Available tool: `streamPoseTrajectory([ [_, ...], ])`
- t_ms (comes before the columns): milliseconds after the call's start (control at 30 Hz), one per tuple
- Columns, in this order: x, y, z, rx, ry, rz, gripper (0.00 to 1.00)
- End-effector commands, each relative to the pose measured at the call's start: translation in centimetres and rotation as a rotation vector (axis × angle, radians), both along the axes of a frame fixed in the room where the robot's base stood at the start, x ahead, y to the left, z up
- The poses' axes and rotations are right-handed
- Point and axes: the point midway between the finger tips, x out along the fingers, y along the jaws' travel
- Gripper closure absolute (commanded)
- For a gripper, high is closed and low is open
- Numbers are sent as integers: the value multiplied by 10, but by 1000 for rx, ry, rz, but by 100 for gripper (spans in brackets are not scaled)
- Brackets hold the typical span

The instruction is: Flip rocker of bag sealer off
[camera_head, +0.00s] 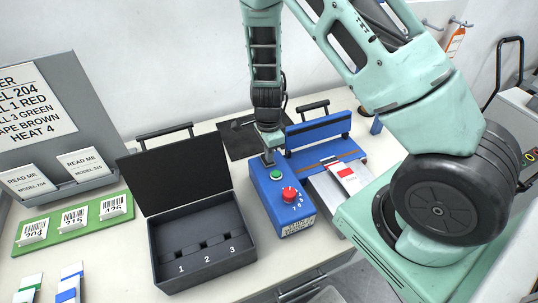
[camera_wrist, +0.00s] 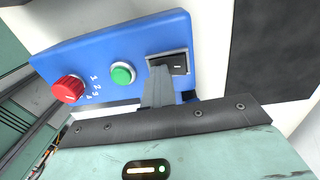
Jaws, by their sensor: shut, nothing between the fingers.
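The bag sealer (camera_head: 264,195) is a blue box on the table with a blue sealing bar (camera_head: 318,131) behind it. In the wrist view, its blue panel (camera_wrist: 125,50) carries a black rocker (camera_wrist: 180,65) with a white line mark, in a grey frame. A green button (camera_wrist: 122,75) and a red knob (camera_wrist: 68,89) with numbers sit beside the rocker. My gripper (camera_wrist: 160,70) is shut and empty, its tip at the rocker's edge, covering part of it. I cannot tell whether it touches. In the head view, my gripper (camera_head: 268,160) hides the rocker.
An open black case (camera_head: 205,274) with numbered slots stands left of the sealer. A red-and-white packet (camera_head: 345,176) lies on the sealer's metal plate at right. A green board (camera_head: 72,220) with labelled tags and a sign (camera_head: 35,105) are at far left.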

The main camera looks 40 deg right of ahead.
Motion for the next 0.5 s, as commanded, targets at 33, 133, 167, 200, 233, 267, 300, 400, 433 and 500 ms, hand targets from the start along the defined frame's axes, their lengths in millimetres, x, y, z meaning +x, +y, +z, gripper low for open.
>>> streamPoseTrajectory([
  [33,-3,0,-5,-1,7,1,100],
  [133,-3,1,-6,-2,10,1,100],
  [167,-3,0,-6,-2,10,1,100],
  [200,-2,0,-6,-2,11,1,100],
  [233,-2,0,-6,-2,11,1,100],
  [267,-1,0,-6,-2,11,1,100],
  [300,0,0,-5,-2,11,1,100],
  [400,6,-1,-4,-2,8,1,100],
  [433,8,-1,-4,-3,7,1,100],
  [500,12,-2,-4,-4,4,1,100],
])
